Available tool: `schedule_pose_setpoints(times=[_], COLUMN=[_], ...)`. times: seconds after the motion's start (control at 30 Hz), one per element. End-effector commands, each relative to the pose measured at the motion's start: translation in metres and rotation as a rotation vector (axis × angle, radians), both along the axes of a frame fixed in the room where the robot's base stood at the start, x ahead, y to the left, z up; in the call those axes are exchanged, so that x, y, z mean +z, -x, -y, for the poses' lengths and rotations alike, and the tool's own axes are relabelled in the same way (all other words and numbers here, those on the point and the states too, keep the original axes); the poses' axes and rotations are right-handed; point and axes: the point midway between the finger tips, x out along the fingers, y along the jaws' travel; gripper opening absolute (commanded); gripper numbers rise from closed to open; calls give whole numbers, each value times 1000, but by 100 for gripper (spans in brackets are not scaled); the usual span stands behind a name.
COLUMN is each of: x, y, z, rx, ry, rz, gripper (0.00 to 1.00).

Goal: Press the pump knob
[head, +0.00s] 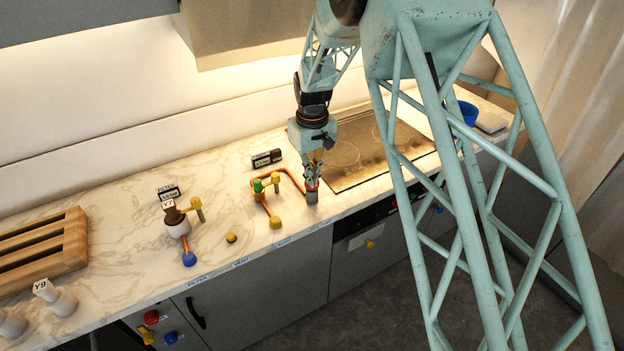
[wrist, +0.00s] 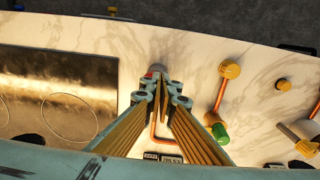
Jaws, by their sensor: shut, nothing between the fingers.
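My gripper (head: 313,181) points down over the front of the marble counter, its fingers together and empty. Directly below its tips is a short grey knob with a red band (head: 312,197), at the end of an orange pipe. The gripper (wrist: 161,82) and the knob (wrist: 157,68) also show in the wrist view, where the fingertips partly cover the knob. I cannot tell whether they touch it. No readable label confirms which knob is the pump knob.
A yellow-handled valve with a green cap (head: 258,187) stands left of the gripper. A brown-topped white fitting (head: 177,222) and a wooden rack (head: 45,248) are farther left. A dark cooktop (head: 350,150) lies behind and to the right. Blue cup (head: 467,112) at far right.

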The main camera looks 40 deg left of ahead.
Motion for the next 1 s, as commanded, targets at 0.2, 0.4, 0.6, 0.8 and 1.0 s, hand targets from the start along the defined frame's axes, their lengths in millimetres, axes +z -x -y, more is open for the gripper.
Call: schedule_pose_setpoints(times=[0.2, 0.4, 0.6, 0.8, 1.0], x=[4, 20, 45, 71, 101], y=[0, -1, -3, -2, -1], z=[1, 3, 6, 6, 7], rx=[-1, -3, -7, -6, -6], ry=[1, 1, 0, -1, -2], rz=[-2, 0, 0, 1, 2], gripper=[0, 0, 0, 0, 0])
